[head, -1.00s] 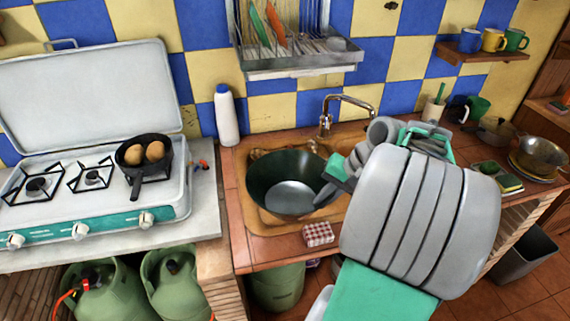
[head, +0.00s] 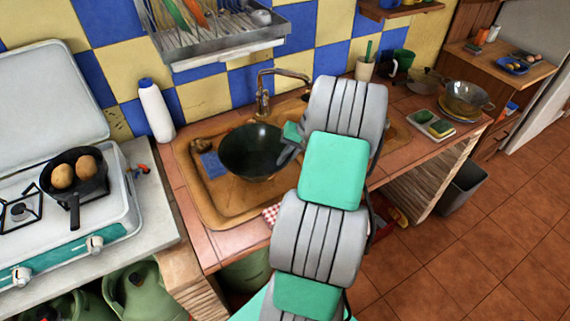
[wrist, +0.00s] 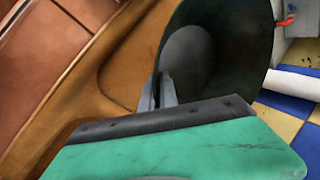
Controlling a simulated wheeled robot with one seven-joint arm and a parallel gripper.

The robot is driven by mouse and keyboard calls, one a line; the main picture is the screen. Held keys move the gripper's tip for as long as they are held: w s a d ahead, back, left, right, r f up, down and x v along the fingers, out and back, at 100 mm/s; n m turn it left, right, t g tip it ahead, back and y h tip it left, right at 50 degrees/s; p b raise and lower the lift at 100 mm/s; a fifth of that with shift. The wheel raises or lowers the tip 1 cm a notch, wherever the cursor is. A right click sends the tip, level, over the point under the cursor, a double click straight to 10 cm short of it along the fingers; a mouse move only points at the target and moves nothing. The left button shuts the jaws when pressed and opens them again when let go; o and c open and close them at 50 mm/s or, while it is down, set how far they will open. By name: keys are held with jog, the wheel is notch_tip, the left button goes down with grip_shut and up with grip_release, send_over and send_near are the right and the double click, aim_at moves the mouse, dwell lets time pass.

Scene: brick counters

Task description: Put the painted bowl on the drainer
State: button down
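The painted bowl (head: 248,152) is dark green-black and appears over the sink basin in the head view. My gripper (head: 287,150) is at its right rim, partly hidden by my arm. In the wrist view the bowl (wrist: 240,45) fills the upper middle, and my gripper's fingers (wrist: 166,88) are together on its rim. The gap under the bowl cannot be seen clearly. The drainer (head: 225,48) is a metal rack on the wall above the tap, with plates and coloured utensils in it.
The tap (head: 263,95) stands behind the bowl, below the drainer. A white bottle (head: 156,110) is left of the sink (head: 190,190). A stove with a pan (head: 75,185) is farther left. A cup (head: 365,68) and a metal pot (head: 465,98) stand on the right counter.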

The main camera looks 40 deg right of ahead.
jog(key=shift+w+d+f, duration=0.1)
jog(key=shift+d+f, duration=0.2)
jog(key=shift+f+p, duration=0.4)
jog(key=shift+f, duration=1.3)
jog(key=c, duration=1.6)
grip_release()
jog(key=shift+c, duration=0.2)
